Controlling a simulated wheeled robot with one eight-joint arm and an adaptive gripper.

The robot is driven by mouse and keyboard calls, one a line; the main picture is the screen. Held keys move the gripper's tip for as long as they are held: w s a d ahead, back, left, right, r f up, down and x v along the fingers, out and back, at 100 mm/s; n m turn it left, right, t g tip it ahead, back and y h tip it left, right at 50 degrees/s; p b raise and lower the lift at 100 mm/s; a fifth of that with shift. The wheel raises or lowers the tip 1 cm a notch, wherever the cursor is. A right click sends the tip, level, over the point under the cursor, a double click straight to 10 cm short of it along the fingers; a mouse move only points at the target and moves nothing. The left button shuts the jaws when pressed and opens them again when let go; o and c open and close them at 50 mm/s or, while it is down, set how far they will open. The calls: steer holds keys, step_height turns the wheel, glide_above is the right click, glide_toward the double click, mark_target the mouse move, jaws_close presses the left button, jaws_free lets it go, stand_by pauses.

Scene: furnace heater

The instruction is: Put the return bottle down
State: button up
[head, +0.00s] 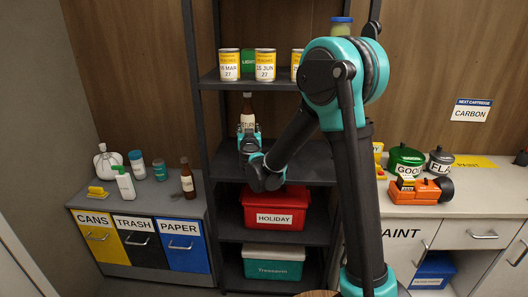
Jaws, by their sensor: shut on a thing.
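My gripper (249,138) is teal and dark, and is shut on the bottle's lower part. The gripper hides the bottle's base, so I cannot tell whether it touches the shelf.
Cans (265,65) stand on the shelf above. A red HOLIDAY box (275,212) and a teal box (273,262) are below. Another brown bottle (187,182) stands on the left bin cabinet (142,210). Middle shelf room shows right of the gripper, partly behind my arm.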

steer(key=f, duration=0.4)
steer(key=shift+w+a+f, duration=0.2)
steer(key=shift+a+f, duration=0.05)
steer(key=shift+f, duration=2.7)
steer(key=shift+f, duration=0.1)
steer(key=o, duration=1.4)
steer(key=shift+o, duration=0.2)
steer(key=shift+d, duration=0.1)
